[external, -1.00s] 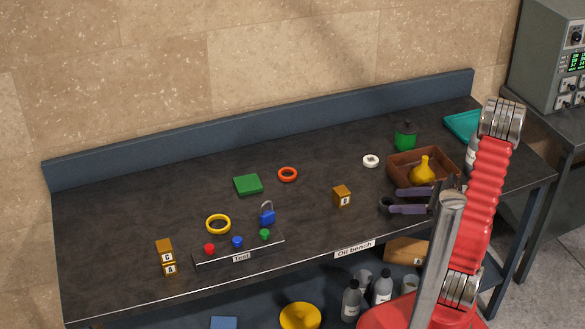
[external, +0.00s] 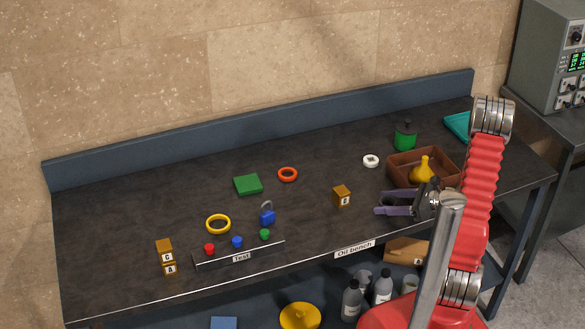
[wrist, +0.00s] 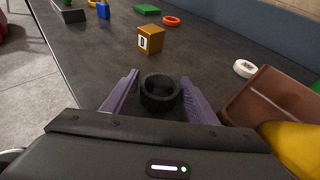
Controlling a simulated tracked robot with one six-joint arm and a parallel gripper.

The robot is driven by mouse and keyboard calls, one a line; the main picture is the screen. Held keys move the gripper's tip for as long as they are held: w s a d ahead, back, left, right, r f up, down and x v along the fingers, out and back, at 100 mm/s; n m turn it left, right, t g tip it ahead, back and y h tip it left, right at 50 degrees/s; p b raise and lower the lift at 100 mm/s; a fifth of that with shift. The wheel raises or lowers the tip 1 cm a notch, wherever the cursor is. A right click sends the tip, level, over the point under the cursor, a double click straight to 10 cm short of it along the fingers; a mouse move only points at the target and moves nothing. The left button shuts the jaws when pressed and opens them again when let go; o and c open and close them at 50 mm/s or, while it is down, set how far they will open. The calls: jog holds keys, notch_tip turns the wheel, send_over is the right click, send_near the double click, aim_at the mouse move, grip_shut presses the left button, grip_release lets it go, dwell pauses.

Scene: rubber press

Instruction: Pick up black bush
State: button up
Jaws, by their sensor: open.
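The black bush (wrist: 160,103) is a short dark ring with an open top. In the wrist view it stands upright on the bench between the two purple fingers of my gripper (wrist: 159,78). My gripper is open, with a finger on each side of the bush and a small gap showing around it. In the external view my gripper (external: 380,202) is low over the front right of the bench, and its fingers largely hide the bush.
The bench middle is mostly clear.

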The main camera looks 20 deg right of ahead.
jog(key=shift+c, duration=0.5)
jog(key=c, duration=0.7)
jog(key=shift+r, duration=0.15)
jog(key=shift+r, duration=4.9)
